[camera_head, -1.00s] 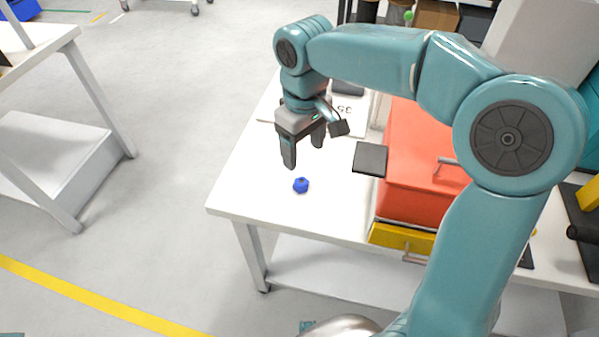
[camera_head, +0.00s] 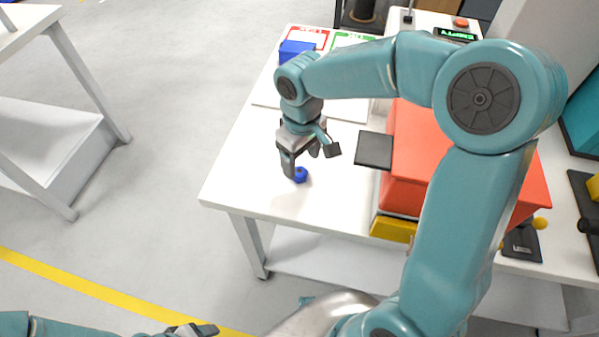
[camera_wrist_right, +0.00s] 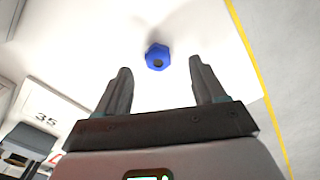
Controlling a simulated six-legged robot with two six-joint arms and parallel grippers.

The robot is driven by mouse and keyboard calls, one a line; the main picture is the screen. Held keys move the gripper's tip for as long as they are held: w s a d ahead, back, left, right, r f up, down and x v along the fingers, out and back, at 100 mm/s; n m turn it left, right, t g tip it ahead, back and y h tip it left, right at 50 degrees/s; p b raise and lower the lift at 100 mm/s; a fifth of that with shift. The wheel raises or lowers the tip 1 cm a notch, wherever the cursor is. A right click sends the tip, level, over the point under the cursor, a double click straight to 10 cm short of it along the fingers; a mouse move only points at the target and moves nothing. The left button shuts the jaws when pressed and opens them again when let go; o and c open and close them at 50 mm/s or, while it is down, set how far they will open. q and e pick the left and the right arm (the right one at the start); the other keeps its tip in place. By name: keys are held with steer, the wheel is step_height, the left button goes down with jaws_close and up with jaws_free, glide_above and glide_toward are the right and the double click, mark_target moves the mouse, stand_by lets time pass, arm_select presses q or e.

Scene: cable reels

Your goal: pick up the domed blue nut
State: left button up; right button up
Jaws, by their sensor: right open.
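The domed blue nut (camera_head: 301,175) lies on the white table near its front left corner. In the right wrist view the nut (camera_wrist_right: 157,58) shows a six-sided outline with a dark round spot, beyond the fingertips and roughly in line with the gap between them. My right gripper (camera_head: 301,161) is open and empty, pointing down just above and beside the nut; one finger appears close to it. Whether they touch is unclear. My left gripper (camera_head: 192,330) shows only partly at the bottom edge, far from the nut, and its jaws are unclear.
A red cabinet (camera_head: 418,150) with a yellow drawer (camera_head: 392,229) stands right of the nut, with a dark flat plate (camera_head: 374,150) at its side. A blue block (camera_head: 297,50) sits farther back. The table left of the nut is clear up to its edge.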

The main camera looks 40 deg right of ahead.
mark_target(301, 172)
steer(key=f, duration=0.5)
steer(key=shift+w+d+f, duration=0.2)
steer(key=shift+w+f, duration=0.1)
steer(key=c, duration=1.1)
